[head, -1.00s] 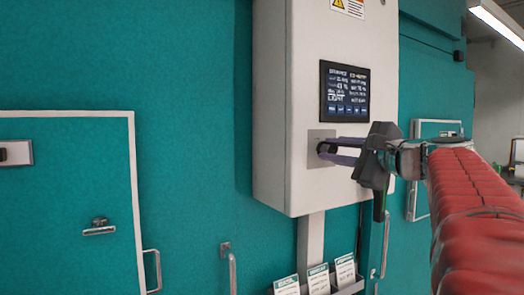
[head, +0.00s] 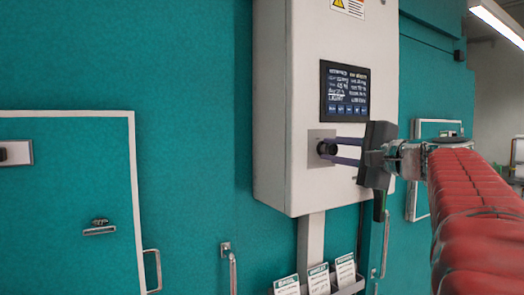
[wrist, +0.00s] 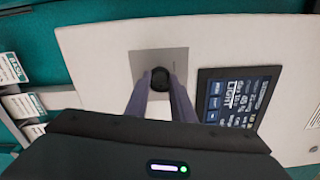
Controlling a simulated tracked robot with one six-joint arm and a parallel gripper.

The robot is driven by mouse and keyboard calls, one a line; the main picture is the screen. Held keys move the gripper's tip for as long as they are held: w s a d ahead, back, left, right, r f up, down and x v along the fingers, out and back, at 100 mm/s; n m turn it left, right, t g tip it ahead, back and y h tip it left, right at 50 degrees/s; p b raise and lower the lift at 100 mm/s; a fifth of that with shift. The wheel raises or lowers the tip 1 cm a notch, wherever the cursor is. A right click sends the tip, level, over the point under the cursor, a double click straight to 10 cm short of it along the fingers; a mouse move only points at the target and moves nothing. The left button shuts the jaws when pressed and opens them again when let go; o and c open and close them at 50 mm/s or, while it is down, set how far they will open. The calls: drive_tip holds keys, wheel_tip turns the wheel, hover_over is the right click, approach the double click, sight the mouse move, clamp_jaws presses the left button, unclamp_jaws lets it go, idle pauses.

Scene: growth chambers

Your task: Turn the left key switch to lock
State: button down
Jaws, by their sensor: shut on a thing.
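The key switch (head: 327,149) is a dark round knob on a grey square plate (head: 318,134), low on the front of a white control box (head: 290,100). In the wrist view the knob (wrist: 160,78) sits between the tips of my gripper's two long fingers. My gripper (head: 332,151) is shut on the knob, one finger on each side. The fingers hide part of the knob, and I cannot read any marks for its position. Only this one switch shows on the box.
A lit display (head: 345,92) is on the box above the switch; it also shows in the wrist view (wrist: 237,98). Labelled cards (head: 318,279) stand in a rack below the box. A teal door with a white frame (head: 70,200) and a handle (head: 152,268) is at left.

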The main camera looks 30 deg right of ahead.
drive_tip(key=n, duration=0.4)
drive_tip(key=shift+f+n, duration=0.3)
drive_tip(key=shift+n, duration=1.9)
drive_tip(key=shift+f, duration=0.1)
drive_tip(key=c, duration=1.5)
unclamp_jaws()
drive_tip(key=shift+r, duration=0.2)
drive_tip(key=shift+s+d, duration=0.2)
drive_tip(key=shift+s, duration=6.7)
